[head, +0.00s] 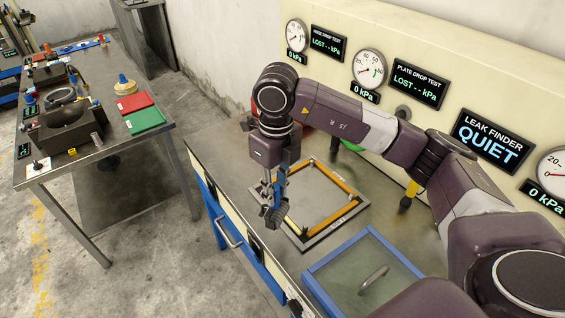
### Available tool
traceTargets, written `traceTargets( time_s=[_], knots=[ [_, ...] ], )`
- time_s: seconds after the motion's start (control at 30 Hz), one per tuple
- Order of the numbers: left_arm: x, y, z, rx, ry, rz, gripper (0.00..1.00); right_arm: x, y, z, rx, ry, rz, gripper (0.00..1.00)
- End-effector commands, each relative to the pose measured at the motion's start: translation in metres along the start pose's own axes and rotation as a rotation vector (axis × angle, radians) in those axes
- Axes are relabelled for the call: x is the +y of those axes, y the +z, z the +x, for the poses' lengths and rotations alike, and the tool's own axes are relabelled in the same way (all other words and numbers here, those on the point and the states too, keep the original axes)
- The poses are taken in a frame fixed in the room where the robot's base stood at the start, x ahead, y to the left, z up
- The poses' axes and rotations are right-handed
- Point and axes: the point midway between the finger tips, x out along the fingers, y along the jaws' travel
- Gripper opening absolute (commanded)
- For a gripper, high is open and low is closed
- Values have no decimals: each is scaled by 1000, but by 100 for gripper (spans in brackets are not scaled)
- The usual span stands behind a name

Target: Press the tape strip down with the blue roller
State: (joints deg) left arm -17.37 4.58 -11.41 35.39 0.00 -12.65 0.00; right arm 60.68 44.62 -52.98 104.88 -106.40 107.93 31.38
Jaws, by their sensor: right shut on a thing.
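My right gripper (272,182) points down over the left side of a square plate on the workbench. It is shut on the blue roller (281,178), whose blue handle shows between the fingers. The roller's dark ribbed wheel hangs below, over the plate's left edge; I cannot tell whether it touches. The yellow-orange tape strip (335,178) runs along the sides of the plate (319,239). The gripper and roller hide its left side. My left gripper is not in view.
A blue-framed lid (318,292) with a handle lies in front of the plate. Gauges and displays line the back panel; one display (490,140) reads "LEAK FINDER QUIET". A green round thing (352,146) is partly behind my arm. Another table (35,172) with parts stands left across a gap.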

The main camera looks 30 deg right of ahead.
Motion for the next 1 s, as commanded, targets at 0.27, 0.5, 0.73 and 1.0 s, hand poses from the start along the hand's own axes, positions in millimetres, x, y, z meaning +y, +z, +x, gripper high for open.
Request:
traceTargets(
  time_s=[0.27, 0.5, 0.73, 1.0],
  knots=[
    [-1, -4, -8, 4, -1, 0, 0, -18, 15, -3, 0, -2, 548, 1],
    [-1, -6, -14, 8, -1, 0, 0, -34, 25, -3, 0, -7, 1024, 1],
    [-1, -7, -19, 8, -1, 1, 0, -49, 34, -2, -1, -13, 1481, 1],
    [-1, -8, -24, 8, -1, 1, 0, -66, 41, -1, -6, -23, 1947, 1]
  ],
)
